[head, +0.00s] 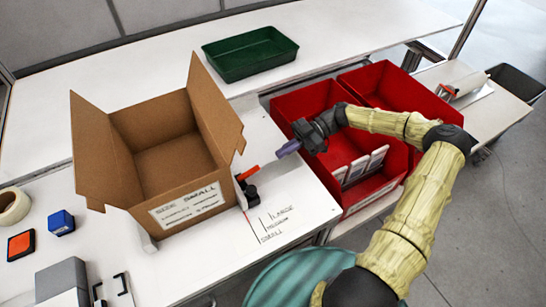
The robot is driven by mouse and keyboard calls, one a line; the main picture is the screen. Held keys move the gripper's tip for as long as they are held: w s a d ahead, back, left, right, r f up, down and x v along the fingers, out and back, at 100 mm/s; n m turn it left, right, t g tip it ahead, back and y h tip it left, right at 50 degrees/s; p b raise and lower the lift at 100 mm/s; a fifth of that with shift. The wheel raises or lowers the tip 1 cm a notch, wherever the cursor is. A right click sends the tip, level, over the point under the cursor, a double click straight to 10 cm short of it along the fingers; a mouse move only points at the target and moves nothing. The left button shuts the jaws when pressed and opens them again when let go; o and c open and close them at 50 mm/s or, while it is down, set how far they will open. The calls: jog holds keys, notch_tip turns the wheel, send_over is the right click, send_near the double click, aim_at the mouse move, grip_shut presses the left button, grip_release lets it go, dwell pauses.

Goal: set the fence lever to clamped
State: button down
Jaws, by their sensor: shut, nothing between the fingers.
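The fence lever (248,173) is a short red-orange handle on a black base (250,191). It stands beside the right side of the open cardboard box (187,205), and the handle points up and to the right. A thin pale fence plate (240,192) is partly visible between the box and the lever base; the rest is hidden. My gripper (280,153), with purple fingers, is shut and empty. It is up and to the right of the lever, with a small gap in the picture, and its fingers point left toward the handle.
Size marks LARGE, MEDIUM, SMALL (272,225) are on the white bench. Red bins (290,110) stand under my wrist, one holding white-faced items (365,165). A green tray (250,50) is at the back. A tape roll (13,206), blue block (61,222) and orange pad (21,245) lie left.

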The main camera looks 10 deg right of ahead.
jog(key=shift+w+d+b, duration=0.15)
jog(key=shift+w+d, duration=0.15)
jog(key=shift+d, duration=0.45)
jog(key=shift+w+d+b, duration=0.15)
jog(key=shift+w+d, duration=0.1)
jog(key=shift+d, duration=0.45)
